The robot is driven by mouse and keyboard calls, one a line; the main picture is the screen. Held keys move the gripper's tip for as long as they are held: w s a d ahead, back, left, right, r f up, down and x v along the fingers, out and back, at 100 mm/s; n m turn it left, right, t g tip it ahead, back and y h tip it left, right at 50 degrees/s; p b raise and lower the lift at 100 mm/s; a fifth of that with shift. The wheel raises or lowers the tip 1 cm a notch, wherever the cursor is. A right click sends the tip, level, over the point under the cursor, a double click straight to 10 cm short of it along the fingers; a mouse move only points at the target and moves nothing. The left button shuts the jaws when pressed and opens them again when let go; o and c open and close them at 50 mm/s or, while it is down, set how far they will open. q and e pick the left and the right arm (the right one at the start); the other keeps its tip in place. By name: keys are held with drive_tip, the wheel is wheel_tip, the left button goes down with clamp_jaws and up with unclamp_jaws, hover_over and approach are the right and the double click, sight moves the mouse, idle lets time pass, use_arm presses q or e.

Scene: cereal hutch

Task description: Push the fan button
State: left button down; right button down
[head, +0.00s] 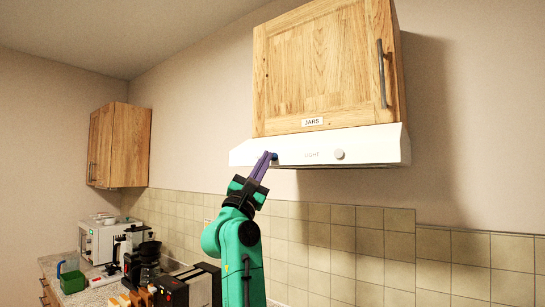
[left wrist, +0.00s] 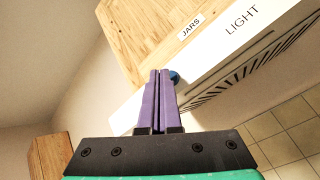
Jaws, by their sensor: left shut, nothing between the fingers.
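A white range hood (head: 375,147) hangs under a wooden cabinet. Its front panel carries the word LIGHT and a round pale knob (head: 339,154). A small blue button (head: 274,156) sits at the panel's left part. It also shows in the left wrist view (left wrist: 174,77), partly hidden behind my fingers. My left gripper (head: 267,154) is shut and empty, its purple fingertips at the panel right beside the blue button. I cannot tell whether the tips touch it. No label for the blue button can be read. My right gripper is not in view.
The wooden cabinet (head: 315,70) labelled JARS, with a dark handle, is right above the hood. A second cabinet (head: 118,146) hangs at the left. Below it, the counter holds a white appliance (head: 100,240), a green box (head: 73,282) and dark machines. The wall right of the hood is clear.

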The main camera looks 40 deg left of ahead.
use_arm(q)
drive_tip(key=shift+w, duration=0.25)
idle(0.3)
drive_tip(key=shift+s, duration=0.55)
drive_tip(key=s+b, duration=0.2)
drive_tip(key=s, duration=0.4)
